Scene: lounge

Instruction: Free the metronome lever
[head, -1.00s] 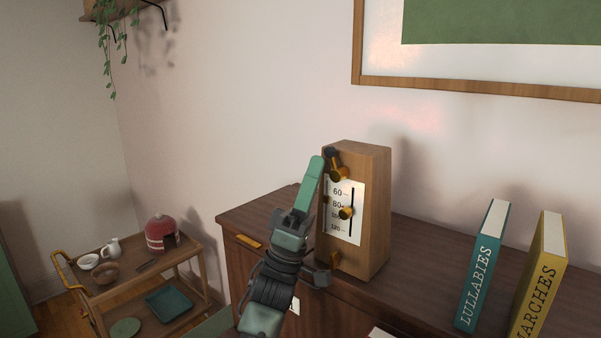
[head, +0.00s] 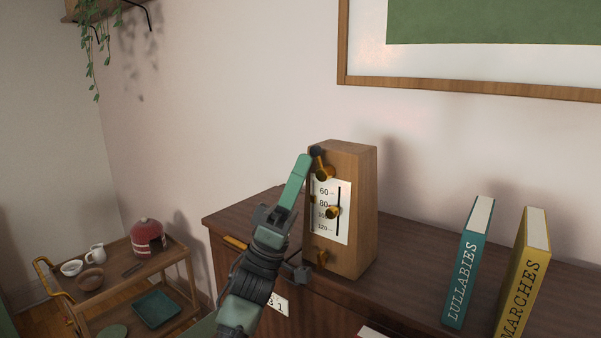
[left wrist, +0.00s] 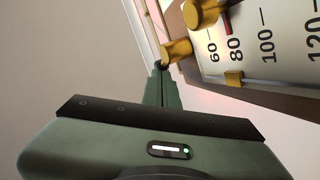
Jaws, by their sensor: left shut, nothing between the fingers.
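The wooden metronome (head: 358,205) stands upright on the cabinet. Its white scale (head: 341,226) carries numbers from 60 to 120, which also show in the left wrist view (left wrist: 265,45). A brass knob (head: 323,173) sticks out near the top, a second brass knob (head: 333,211) sits on the scale's slot, and a brass piece (head: 322,258) is at the bottom. My right gripper is not in view.
The dark wooden cabinet (head: 398,288) bears a teal book (head: 467,262) and a yellow book (head: 524,272), upright at the right. A trolley (head: 104,300) with dishes and a red pot (head: 147,238) stands at the lower left. Bare cabinet top lies between metronome and books.

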